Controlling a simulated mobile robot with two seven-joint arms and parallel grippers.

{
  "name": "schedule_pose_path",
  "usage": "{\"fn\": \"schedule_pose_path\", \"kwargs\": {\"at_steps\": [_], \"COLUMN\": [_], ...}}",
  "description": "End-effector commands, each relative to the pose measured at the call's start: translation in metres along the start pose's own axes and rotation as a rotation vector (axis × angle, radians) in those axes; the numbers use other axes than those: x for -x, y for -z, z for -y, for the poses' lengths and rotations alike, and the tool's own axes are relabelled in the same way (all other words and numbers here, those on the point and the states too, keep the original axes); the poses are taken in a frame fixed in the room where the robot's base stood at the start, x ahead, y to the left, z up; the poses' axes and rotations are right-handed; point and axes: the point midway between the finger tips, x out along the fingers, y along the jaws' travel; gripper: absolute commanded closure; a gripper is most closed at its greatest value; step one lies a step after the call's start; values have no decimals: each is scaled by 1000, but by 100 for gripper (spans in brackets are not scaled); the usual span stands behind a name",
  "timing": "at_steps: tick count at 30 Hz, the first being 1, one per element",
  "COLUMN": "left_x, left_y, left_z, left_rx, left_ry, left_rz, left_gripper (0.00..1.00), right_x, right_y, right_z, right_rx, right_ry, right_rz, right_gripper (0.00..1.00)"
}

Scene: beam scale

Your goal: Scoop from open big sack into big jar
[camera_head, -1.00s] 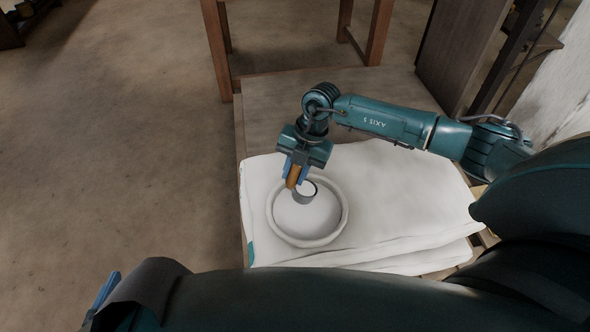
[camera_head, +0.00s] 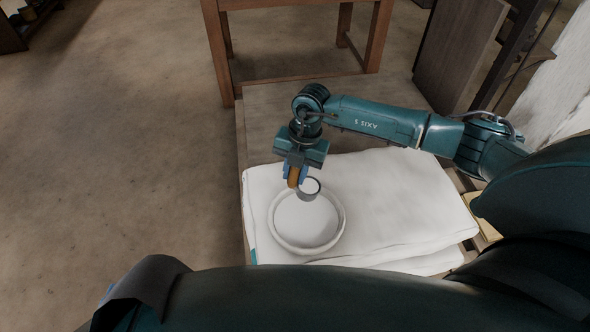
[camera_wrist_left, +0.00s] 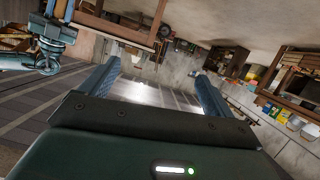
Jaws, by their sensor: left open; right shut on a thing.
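The open big sack (camera_head: 400,205) lies flat and white on a low platform, with a round rolled opening (camera_head: 337,236) showing pale contents (camera_head: 305,224). My right gripper (camera_head: 296,178) is shut on the wooden handle of a scoop (camera_head: 309,189). The scoop's grey cup shows white material inside and appears over the upper part of the opening; its exact height above the contents is unclear. My left gripper (camera_wrist_left: 158,85) is open and empty in the left wrist view, pointing into the room. I cannot make out the big jar in these views.
A wooden table frame (camera_head: 298,84) stands beyond the platform (camera_head: 300,110). A dark cabinet (camera_head: 460,50) is at the upper right. Open floor (camera_head: 120,160) lies to the left. In the left wrist view, shelves with small goods (camera_wrist_left: 290,115) show at the right.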

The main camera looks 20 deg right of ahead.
Motion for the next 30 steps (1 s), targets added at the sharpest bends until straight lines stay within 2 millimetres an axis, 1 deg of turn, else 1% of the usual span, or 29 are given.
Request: {"fn": "schedule_pose_path", "kwargs": {"at_steps": [1,18,24,30], "left_x": [0,-14,-19,-18], "left_y": [4,-1,-1,8], "left_z": [-1,-15,-17,-16], "left_rx": [6,39,44,14], "left_ry": [-1,-41,-47,-40], "left_rz": [9,130,168,171], "left_gripper": [12,12,12,12], "right_x": [8,47,60,74], "right_y": [1,7,8,10], "right_z": [-2,-7,-8,-10], "right_rx": [1,2,2,1], "right_ry": [5,70,93,116], "right_rz": [6,69,92,115], "right_gripper": [100,100,100,100]}}
